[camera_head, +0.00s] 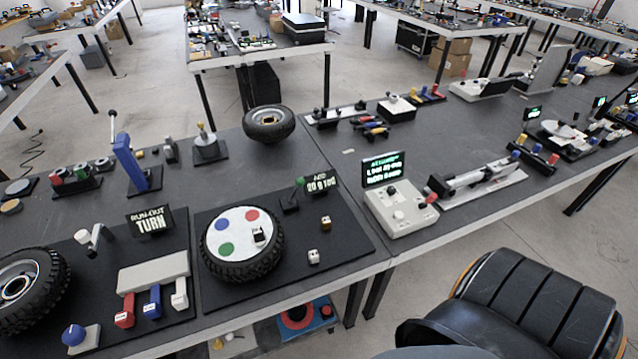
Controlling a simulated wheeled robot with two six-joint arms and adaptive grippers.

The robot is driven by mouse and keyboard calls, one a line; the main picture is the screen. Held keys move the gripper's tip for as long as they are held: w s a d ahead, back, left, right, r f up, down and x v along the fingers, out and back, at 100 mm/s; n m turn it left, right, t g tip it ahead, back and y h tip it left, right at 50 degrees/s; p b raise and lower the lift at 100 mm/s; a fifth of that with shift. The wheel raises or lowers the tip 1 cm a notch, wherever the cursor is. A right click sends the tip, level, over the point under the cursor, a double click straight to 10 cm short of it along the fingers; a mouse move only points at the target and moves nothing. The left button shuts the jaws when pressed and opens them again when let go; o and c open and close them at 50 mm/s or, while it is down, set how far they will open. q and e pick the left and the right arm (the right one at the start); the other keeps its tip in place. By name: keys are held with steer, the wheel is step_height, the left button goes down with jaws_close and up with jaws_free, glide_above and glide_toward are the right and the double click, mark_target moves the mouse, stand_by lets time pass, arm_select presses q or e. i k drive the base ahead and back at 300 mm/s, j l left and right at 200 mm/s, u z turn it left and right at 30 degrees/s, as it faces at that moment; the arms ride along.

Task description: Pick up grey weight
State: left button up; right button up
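Neither of my grippers is in the head view. I cannot single out a grey weight with certainty. A dark grey disc (18,187) lies at the left edge of the near table, with a tan-topped disc (10,206) in front of it. A small grey object (170,149) stands behind the blue lever stand (132,160). A long light-grey block (153,273) lies behind red, blue and white switches at the front left.
The near table (340,215) is crowded. A tyre with a white disc top (240,233) sits on a black board, another tyre (268,123) stands behind, and a grey console (400,208) stands right. A large black ribbed object (540,305) fills the lower right.

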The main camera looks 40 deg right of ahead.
mark_target(314, 257)
steer(key=z, duration=0.95)
